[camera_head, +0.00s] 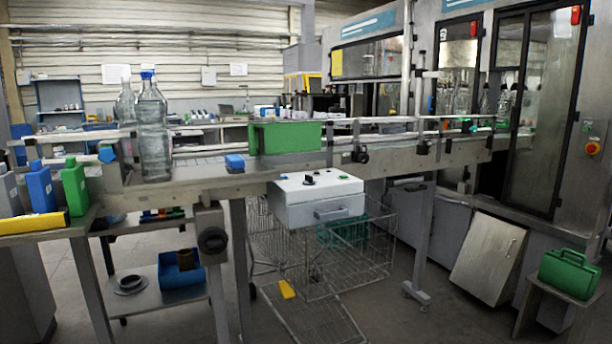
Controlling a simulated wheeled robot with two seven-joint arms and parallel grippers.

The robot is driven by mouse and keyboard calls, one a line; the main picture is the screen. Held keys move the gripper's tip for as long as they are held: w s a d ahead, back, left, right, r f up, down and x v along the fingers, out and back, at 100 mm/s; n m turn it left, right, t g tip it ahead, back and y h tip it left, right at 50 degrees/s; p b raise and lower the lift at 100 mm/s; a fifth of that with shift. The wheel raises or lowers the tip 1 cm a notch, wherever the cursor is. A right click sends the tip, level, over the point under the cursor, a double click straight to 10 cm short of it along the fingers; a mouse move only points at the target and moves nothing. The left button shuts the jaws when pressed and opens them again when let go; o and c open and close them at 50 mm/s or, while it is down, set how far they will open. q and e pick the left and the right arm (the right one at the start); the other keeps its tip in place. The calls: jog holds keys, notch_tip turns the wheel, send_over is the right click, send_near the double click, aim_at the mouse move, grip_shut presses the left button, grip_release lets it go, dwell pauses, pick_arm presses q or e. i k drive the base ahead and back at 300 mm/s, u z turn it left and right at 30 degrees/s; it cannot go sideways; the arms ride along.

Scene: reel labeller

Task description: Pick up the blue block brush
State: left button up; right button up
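A small blue block with a paler lower edge, which looks like the blue block brush (235,161), sits on the front edge of the grey metal conveyor bench (205,183), left of the picture's middle. It is too small to make out bristles. It stands apart from the green box to its right and the glass bottle to its left. Neither of my grippers shows in the head view.
A clear glass bottle (154,135) and a green box (285,137) flank the block. A white control box (318,203) hangs below the bench. Blue (40,187) and green (75,186) containers stand at left. A wire cart (345,262) is underneath.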

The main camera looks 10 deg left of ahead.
aim_at(235, 166)
jog(key=z, duration=0.7)
jog(key=i, duration=1.3)
jog(key=u, duration=0.65)
